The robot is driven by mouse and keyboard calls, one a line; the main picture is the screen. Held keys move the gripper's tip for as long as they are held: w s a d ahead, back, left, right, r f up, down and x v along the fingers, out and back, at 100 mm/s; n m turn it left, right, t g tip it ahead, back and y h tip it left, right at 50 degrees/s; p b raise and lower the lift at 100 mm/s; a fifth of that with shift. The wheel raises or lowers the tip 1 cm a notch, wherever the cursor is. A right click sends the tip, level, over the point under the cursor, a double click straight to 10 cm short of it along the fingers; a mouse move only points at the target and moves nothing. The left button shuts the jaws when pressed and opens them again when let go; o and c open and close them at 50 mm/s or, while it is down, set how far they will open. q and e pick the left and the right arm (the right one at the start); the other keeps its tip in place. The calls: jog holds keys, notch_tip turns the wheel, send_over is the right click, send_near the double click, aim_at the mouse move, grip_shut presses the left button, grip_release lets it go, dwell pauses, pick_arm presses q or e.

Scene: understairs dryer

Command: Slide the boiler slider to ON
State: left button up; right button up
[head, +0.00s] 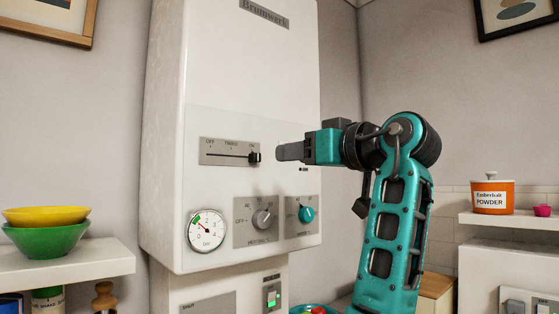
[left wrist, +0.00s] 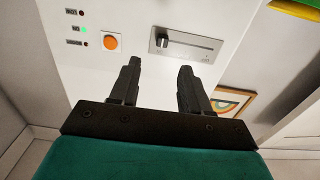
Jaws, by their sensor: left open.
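The boiler (head: 215,75) is a tall white wall unit. Its slider is a dark knob (head: 254,156) on a grey plate (head: 222,158) marked OFF, TIMED and ON. The knob is at the right end of the slot, under ON. My left gripper (head: 279,152) is just right of the knob in the head view, with a small gap. In the left wrist view, the fingers of my left gripper (left wrist: 159,68) are apart with nothing between them. That view is turned over, so the knob (left wrist: 162,40) shows at the left end of its plate (left wrist: 200,48). My right gripper is not in view.
Near the slider are an orange button (left wrist: 110,41) and small lights, one green (left wrist: 84,29). Below it are a gauge (head: 207,230), a grey dial (head: 262,220) and a teal dial (head: 306,214). Shelves with bowls (head: 45,240) and a powder tin (head: 492,196) flank the boiler.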

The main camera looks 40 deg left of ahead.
pick_arm(q)
jog(key=shift+s+d, duration=0.1)
jog(key=shift+d, duration=1.3)
